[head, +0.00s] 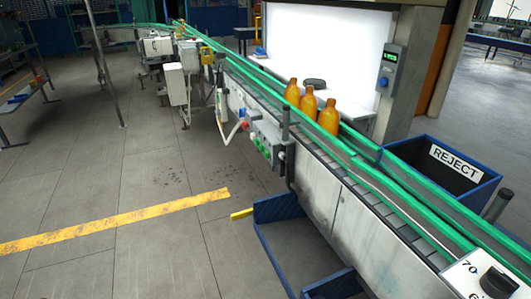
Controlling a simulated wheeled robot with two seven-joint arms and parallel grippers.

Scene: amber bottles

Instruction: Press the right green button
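A grey control box (265,142) is fixed to the near side of the conveyor, around the middle of the view. Small green buttons (263,151) show on its front, close together. They are too small for me to tell exactly how many there are or whether any is pressed. Neither of my grippers is in view.
A conveyor with green rails (410,207) runs from the back left to the front right, carrying amber bottles (309,104). A blue REJECT bin (468,187) stands right; an open blue bin (277,208) is below. A knob panel (468,279) is bottom right. Floor at left is clear.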

